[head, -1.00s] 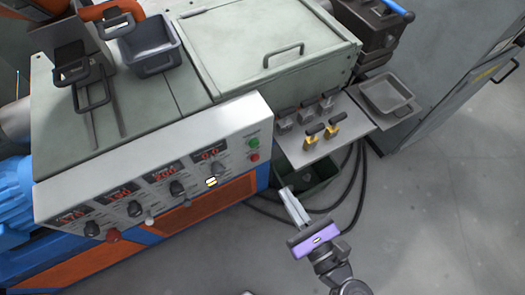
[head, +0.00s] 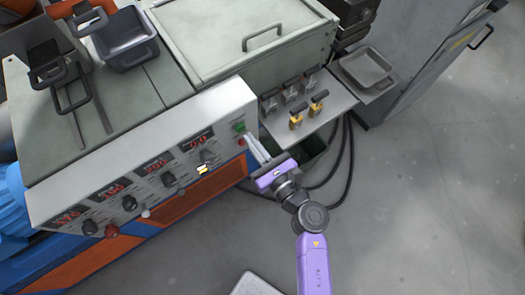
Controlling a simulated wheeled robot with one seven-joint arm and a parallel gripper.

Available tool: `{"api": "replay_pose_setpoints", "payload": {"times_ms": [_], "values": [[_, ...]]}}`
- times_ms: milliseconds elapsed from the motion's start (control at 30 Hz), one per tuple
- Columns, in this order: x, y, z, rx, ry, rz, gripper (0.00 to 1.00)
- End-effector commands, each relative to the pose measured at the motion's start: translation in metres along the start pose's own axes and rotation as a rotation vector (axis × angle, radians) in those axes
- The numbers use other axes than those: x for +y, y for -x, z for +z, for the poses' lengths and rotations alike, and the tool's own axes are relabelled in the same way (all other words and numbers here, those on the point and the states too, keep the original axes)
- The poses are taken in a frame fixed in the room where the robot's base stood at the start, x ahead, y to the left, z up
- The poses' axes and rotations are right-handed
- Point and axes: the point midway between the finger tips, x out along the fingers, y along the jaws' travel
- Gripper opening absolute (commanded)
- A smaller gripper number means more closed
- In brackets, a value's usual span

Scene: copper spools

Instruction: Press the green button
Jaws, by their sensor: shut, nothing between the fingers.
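The green button (head: 239,126) is at the upper right end of the sloped light-grey control panel (head: 110,177). A red button (head: 241,142) sits just below it. My gripper (head: 250,138) is shut and empty, its long pale fingers pointing up and left. The fingertips are right beside the two buttons in the picture. I cannot tell whether they touch the panel. The green button is still visible just left of the fingertips.
The panel also carries several dials and red number displays (head: 195,139). Right of it, a shelf (head: 318,118) holds several grey and yellow-handled tools. A grey tray (head: 367,68) lies farther right. Black cables (head: 340,165) hang below. The floor at right is clear.

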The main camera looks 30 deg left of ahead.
Motion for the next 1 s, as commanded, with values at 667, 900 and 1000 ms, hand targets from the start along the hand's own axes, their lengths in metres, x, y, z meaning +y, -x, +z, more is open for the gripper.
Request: {"api": "replay_pose_setpoints", "payload": {"times_ms": [667,900,1000], "values": [[0.0,-0.024,-0.001,-0.001,0.001,0.002,0.0],[0.001,-0.041,0.001,-0.001,0.003,0.002,0.0],[0.001,-0.042,0.003,-0.003,0.004,0.003,0.0]]}}
